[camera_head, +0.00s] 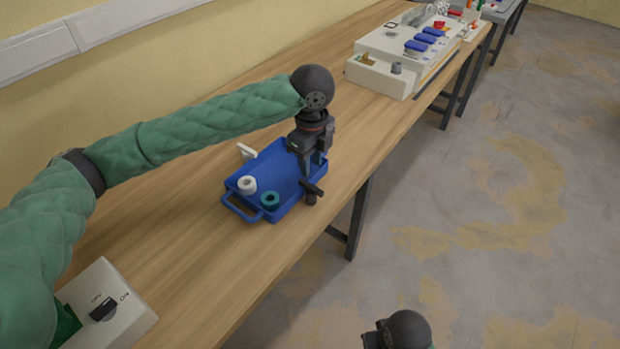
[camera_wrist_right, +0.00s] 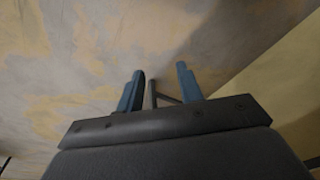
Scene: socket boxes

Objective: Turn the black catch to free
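A black catch (camera_head: 312,189), a short bar on an upright post, stands at the front edge of the blue tray (camera_head: 283,165) on the wooden table. My left gripper (camera_head: 311,171) points down just above the catch, its fingers apart. Whether they touch the bar I cannot tell. My right gripper (camera_wrist_right: 160,88) is open and empty in the right wrist view, with floor and wall behind it. Part of the right arm's end shows at the bottom of the head view.
The tray holds a white ring (camera_head: 247,184) and a teal ring (camera_head: 270,200). A white box with a black OFF/ON knob (camera_head: 103,309) sits at lower left. A white station with blue parts (camera_head: 404,55) stands farther along the table. Bare wood lies between tray and station.

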